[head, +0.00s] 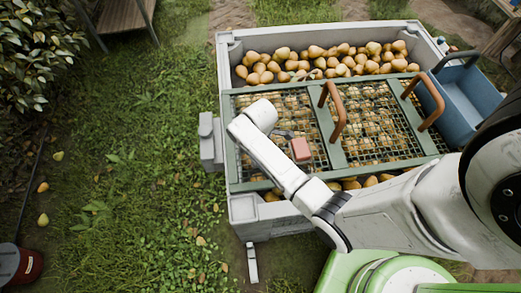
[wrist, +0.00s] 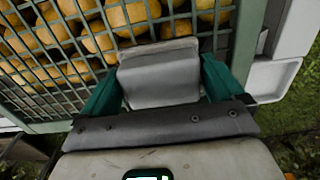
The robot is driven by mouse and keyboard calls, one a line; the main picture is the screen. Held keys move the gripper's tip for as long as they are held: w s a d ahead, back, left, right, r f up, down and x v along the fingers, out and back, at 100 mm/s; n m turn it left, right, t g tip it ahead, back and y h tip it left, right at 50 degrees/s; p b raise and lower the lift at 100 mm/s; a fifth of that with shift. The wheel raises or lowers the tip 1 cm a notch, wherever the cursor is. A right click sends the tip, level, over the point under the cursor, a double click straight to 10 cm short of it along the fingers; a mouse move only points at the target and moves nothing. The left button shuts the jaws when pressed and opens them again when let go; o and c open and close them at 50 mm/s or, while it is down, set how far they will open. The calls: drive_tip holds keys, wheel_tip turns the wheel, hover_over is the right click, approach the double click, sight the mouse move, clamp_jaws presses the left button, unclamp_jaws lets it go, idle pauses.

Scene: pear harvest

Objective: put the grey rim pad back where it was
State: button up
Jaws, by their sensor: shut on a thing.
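The grey rim pad (wrist: 160,72) is a smooth, pale grey block in the wrist view. My gripper (wrist: 162,80) is shut on it, with a dark green finger at its left and right sides. The pad is over the edge of the green mesh lid (wrist: 75,38), with pears behind it. I cannot tell whether it touches the lid. In the head view my white arm reaches over the left part of the crate (head: 245,209); my fingers and the pad cannot be made out there. A pale bracket (wrist: 272,78) on the crate's outer side shows at right.
The crate holds many pears (head: 330,62) under the mesh lid (head: 233,160), which has two brown handles (head: 333,105). A blue bin (head: 472,100) stands at the right. Grey blocks (head: 210,145) jut from the crate's left side. Open grass (head: 130,150) lies to the left.

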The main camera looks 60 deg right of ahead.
drive_tip(key=o, duration=0.6)
drive_tip(key=shift+o, duration=0.2)
drive_tip(key=shift+r, duration=0.1)
wheel_tip(320, 180, up, 11)
drive_tip(key=p, duration=0.1)
drive_tip(key=s+a+r+m+t, duration=0.1)
drive_tip(key=s+a+r+m, duration=0.3)
drive_tip(key=s+a+m, duration=0.4)
drive_tip(key=shift+s+a, duration=1.8)
drive_tip(key=shift+s, duration=0.95)
drive_tip(key=shift+c, duration=0.2)
